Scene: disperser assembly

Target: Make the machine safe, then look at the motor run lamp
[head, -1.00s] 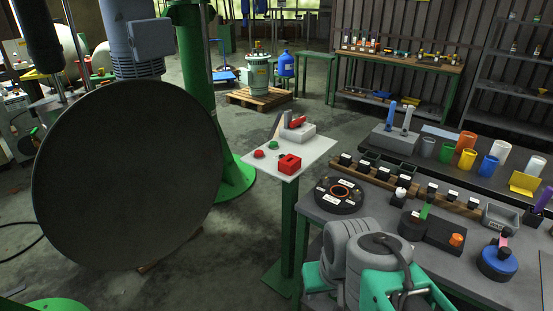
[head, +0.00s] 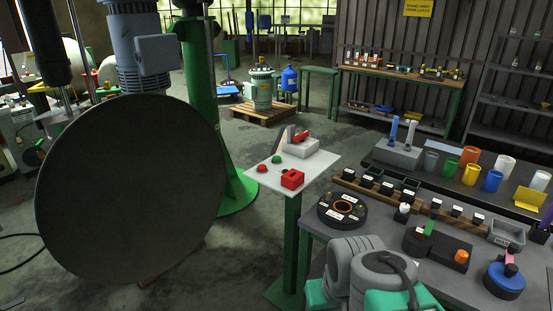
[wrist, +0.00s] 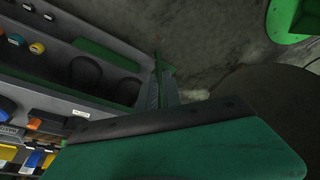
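The machine has a large dark grey disc (head: 130,190) facing me at the left. A blue-grey motor (head: 140,60) sits above it, beside a green column (head: 205,100). A control stand (head: 290,225) with a pale sloping top stands right of the disc. On its top are a red button (head: 262,168), a green button or lamp (head: 276,160), a red box (head: 292,180) and a grey block with a red lever (head: 299,137). I cannot tell whether any lamp is lit. My gripper is partly in the wrist view (wrist: 160,85), away from the stand; its finger gap is unclear.
A grey workbench (head: 330,230) at the right carries a black round fixture (head: 342,210), a blue round part (head: 505,280) and labelled small parts. Coloured cups stand behind. A pallet (head: 262,112) with a green vessel stands at the back.

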